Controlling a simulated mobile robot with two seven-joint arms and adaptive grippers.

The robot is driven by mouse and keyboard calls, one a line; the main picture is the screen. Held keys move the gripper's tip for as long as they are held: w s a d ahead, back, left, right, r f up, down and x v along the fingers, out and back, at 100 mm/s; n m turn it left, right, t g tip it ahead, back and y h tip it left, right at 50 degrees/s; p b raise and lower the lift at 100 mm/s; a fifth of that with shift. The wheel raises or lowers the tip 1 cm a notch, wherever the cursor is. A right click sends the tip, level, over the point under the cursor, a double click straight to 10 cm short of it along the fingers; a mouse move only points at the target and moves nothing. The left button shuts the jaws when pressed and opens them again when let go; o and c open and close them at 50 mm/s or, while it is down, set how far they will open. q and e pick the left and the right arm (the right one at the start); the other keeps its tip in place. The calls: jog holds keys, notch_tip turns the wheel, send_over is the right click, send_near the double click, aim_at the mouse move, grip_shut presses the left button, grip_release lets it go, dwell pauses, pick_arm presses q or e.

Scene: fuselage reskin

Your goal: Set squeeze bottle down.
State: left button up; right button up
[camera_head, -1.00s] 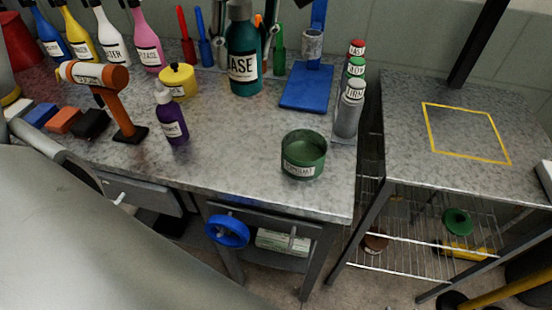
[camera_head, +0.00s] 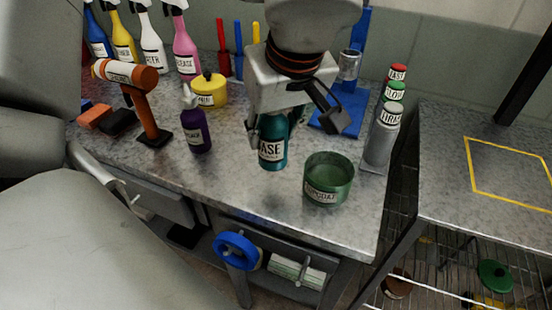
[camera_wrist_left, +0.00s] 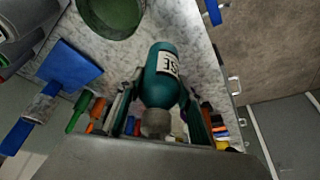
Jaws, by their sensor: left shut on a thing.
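The teal squeeze bottle (camera_head: 272,152) with a white label is upright over the bench, behind and left of the green tub (camera_head: 328,180). My left gripper (camera_head: 285,122) comes down from above and is shut on the bottle, hiding its upper part. In the left wrist view the bottle (camera_wrist_left: 163,78) sits between the two fingers, with its grey cap toward the palm. I cannot tell whether its base touches the bench top. My right gripper is not in view.
A purple bottle (camera_head: 196,125) and an orange mallet (camera_head: 150,115) stand to the left. Grey spray cans (camera_head: 383,138) stand at the bench's right edge. A yellow pot (camera_head: 209,92) is behind. Bare bench top (camera_head: 245,195) lies in front of the teal bottle.

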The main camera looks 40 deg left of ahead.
aim_at(273, 159)
pick_arm(q)
notch_tip(273, 159, down, 6)
jog(key=shift+r+b, duration=0.25)
jog(key=shift+b, duration=0.4)
jog(key=shift+f, duration=0.5)
jog(key=o, duration=1.2)
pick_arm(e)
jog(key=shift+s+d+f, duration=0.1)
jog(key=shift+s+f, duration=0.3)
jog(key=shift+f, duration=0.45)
